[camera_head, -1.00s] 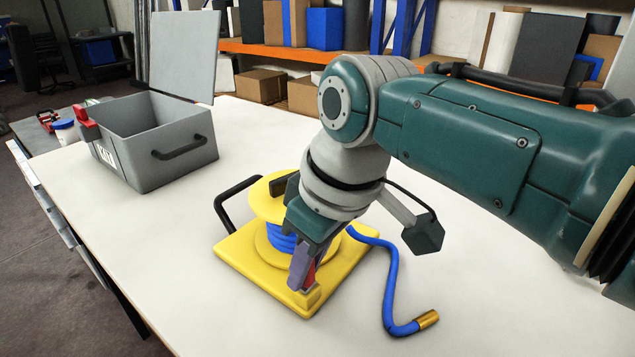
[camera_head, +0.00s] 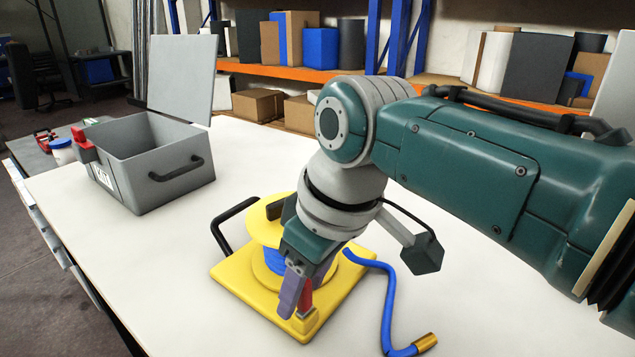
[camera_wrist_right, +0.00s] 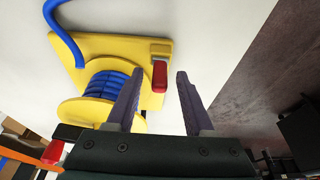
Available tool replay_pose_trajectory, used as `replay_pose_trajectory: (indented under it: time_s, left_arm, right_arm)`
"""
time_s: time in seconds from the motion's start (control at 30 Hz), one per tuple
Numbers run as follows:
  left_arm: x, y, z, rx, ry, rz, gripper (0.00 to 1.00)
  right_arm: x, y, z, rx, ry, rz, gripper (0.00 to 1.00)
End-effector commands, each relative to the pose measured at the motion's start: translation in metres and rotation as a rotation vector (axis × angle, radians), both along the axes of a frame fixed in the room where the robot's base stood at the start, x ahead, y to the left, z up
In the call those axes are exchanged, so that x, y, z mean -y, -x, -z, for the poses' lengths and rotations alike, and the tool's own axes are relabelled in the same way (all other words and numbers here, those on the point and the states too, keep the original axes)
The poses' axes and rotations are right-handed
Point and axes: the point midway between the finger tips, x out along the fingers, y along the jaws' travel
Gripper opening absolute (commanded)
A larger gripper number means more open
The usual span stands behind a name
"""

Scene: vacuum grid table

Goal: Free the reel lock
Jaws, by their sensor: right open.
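The hose reel (camera_head: 264,232) is a yellow spool with blue hose wound on it, on a square yellow base (camera_head: 240,284). The reel lock is a red lever (camera_head: 306,293) on a small block at the base's front corner; it also shows in the right wrist view (camera_wrist_right: 160,75). My right gripper (camera_head: 297,288) points down at that corner, its purple fingers open. In the right wrist view, the red lever appears between the two fingertips (camera_wrist_right: 159,82), with gaps on both sides. I cannot tell how deep it sits between them. My left gripper is not in view.
A black handle (camera_head: 222,226) rises from the base's left side. The loose blue hose with a brass end (camera_head: 425,343) lies right of the reel. An open grey toolbox (camera_head: 150,165) stands at the back left. The white table (camera_head: 120,245) is clear between toolbox and reel.

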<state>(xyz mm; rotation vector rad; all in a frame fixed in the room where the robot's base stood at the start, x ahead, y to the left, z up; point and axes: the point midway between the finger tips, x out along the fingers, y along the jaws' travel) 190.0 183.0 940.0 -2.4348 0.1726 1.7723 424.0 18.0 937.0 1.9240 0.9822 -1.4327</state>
Motion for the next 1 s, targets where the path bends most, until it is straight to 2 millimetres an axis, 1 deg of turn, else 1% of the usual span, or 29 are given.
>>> replay_pose_trajectory:
  time_s: [0.03, 0.1, 0.23, 0.4, 0.5, 0.63, 0.9, 1.0]
  left_arm:
    - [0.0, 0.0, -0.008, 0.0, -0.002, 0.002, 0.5]
    - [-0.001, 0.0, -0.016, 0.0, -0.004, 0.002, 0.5]
    - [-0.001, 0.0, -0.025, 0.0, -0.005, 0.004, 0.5]
    - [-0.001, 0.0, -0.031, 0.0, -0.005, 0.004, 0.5]
    - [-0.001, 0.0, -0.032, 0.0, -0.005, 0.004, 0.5]
    - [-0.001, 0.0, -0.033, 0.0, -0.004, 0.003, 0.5]
    - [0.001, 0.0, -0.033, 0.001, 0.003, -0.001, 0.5]
    - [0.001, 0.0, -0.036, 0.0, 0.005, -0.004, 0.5]
  right_arm:
    - [0.002, 0.001, -0.011, 0.001, 0.0, 0.0, 0.53]
    - [0.005, 0.003, -0.023, 0.002, 0.0, 0.002, 0.53]
    - [0.011, 0.007, -0.047, 0.003, 0.0, 0.001, 0.53]
    - [0.017, 0.012, -0.072, 0.001, 0.0, 0.0, 0.53]
    - [0.02, 0.014, -0.082, 0.001, 0.0, 0.001, 0.53]
    - [0.022, 0.015, -0.086, -0.001, 0.001, 0.001, 0.53]
    - [0.022, 0.016, -0.086, -0.002, 0.001, 0.002, 0.53]
    - [0.022, 0.022, -0.083, -0.008, -0.013, 0.013, 0.53]
